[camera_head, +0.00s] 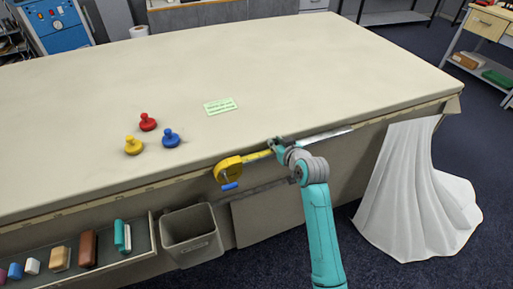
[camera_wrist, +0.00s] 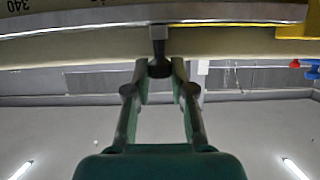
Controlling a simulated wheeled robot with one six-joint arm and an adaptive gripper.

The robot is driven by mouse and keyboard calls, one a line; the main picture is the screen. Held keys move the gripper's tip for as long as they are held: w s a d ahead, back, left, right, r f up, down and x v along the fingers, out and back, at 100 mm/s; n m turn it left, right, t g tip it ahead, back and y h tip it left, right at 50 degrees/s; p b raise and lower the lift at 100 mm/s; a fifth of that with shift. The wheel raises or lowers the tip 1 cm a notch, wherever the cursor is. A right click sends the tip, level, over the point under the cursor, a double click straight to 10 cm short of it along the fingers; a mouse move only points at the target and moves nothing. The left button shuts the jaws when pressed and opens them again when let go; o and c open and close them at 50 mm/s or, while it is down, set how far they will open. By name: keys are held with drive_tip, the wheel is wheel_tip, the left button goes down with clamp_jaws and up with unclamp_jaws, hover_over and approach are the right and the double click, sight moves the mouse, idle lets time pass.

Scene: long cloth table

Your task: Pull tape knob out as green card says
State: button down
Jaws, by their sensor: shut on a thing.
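A yellow tape measure case (camera_head: 228,170) with a blue piece below it sits at the table's front edge. A short yellow strip of tape (camera_head: 258,155) runs right from it to my gripper (camera_head: 277,146). In the wrist view my gripper (camera_wrist: 160,72) is shut on a dark knob (camera_wrist: 159,66) on a short stem, at a grey metal strip (camera_wrist: 100,16). A yellow part (camera_wrist: 297,32) shows at the upper right there. The green card (camera_head: 219,106) lies flat on the table; its writing is too small to read.
Red (camera_head: 148,122), yellow (camera_head: 133,146) and blue (camera_head: 171,138) pawn-shaped pieces stand on the cloth table (camera_head: 300,60). A silver strip (camera_head: 325,135) runs along the edge right of my gripper. Below are a bin (camera_head: 192,245), an open drawer (camera_head: 140,262) with several items, and white cloth (camera_head: 410,190).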

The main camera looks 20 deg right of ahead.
sight(294, 133)
drive_tip(key=d, duration=0.8)
drive_tip(key=shift+d, duration=0.35)
drive_tip(key=c, duration=1)
unclamp_jaws()
drive_tip(key=shift+s, duration=0.1)
drive_tip(key=v, duration=1.2)
